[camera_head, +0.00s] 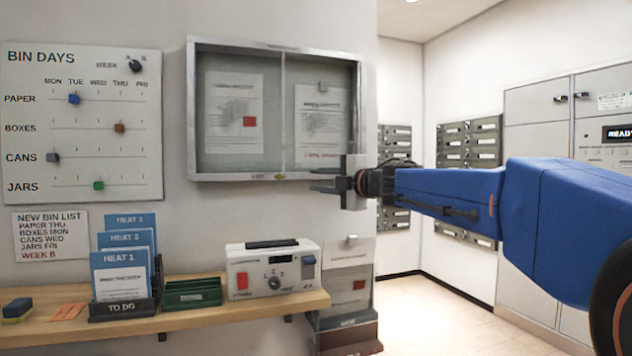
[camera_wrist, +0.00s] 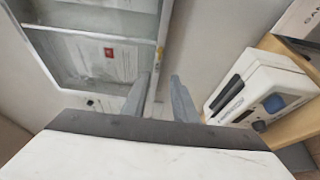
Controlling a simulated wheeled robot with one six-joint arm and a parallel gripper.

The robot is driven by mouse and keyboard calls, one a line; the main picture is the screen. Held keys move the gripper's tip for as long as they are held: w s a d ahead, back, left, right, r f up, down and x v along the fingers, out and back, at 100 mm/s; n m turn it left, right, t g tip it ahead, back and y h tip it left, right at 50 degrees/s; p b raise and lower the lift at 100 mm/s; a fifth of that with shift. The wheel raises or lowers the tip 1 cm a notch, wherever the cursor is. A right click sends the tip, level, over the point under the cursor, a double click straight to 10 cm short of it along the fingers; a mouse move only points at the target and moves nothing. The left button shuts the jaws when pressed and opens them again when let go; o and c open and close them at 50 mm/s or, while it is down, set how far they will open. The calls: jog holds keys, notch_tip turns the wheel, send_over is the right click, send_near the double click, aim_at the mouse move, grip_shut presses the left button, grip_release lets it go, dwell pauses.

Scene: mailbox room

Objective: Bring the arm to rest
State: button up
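My arm (camera_head: 450,185) reaches in from the right of the head view, its blue links roughly level. My gripper (camera_head: 320,180) points left, in front of the lower right corner of the glass notice cabinet (camera_head: 275,179). In the wrist view my gripper (camera_wrist: 158,85) shows two grey fingers standing apart with nothing between them. The cabinet frame lies beyond the fingers there. I cannot tell whether the fingers touch the cabinet.
A wooden shelf (camera_head: 210,312) below holds a white control box (camera_head: 273,270), a TO DO rack (camera_head: 121,308) and a green tray (camera_head: 193,293). The bin days board (camera_head: 80,125) hangs at left. Grey mailboxes (camera_head: 468,143) stand behind. Floor (camera_head: 440,310) is clear at right.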

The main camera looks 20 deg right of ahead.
dwell(0.3)
jog(key=s+d+f+m+g+h, duration=0.1)
jog(key=s+d+f+m+h, duration=0.35)
jog(key=s+f+m, duration=0.3)
jog(key=s+d+f+m+g+h, duration=0.1)
jog(key=s+d+f+m+h, duration=0.3)
jog(key=s+f+m+h, duration=0.4)
jog(key=s+a+f+m+g+y, duration=0.1)
jog(key=s+a+f+m+g, duration=0.1)
jog(key=s+f, duration=0.6)
jog(key=s+a+f+m+g+y, duration=0.2)
jog(key=s+a+f+g, duration=0.1)
jog(key=s+f, duration=0.5)
jog(key=s+a+f+m+g+y, duration=0.2)
jog(key=s+f, duration=0.6)
jog(key=f, duration=0.4)
jog(key=a+m+g, duration=0.1)
jog(key=g, duration=0.1)
jog(key=shift+s+a+f+g, duration=0.2)
jog(key=shift+s+a+g, duration=0.15)
jog(key=shift+g, duration=0.05)
jog(key=shift+y, duration=0.25)
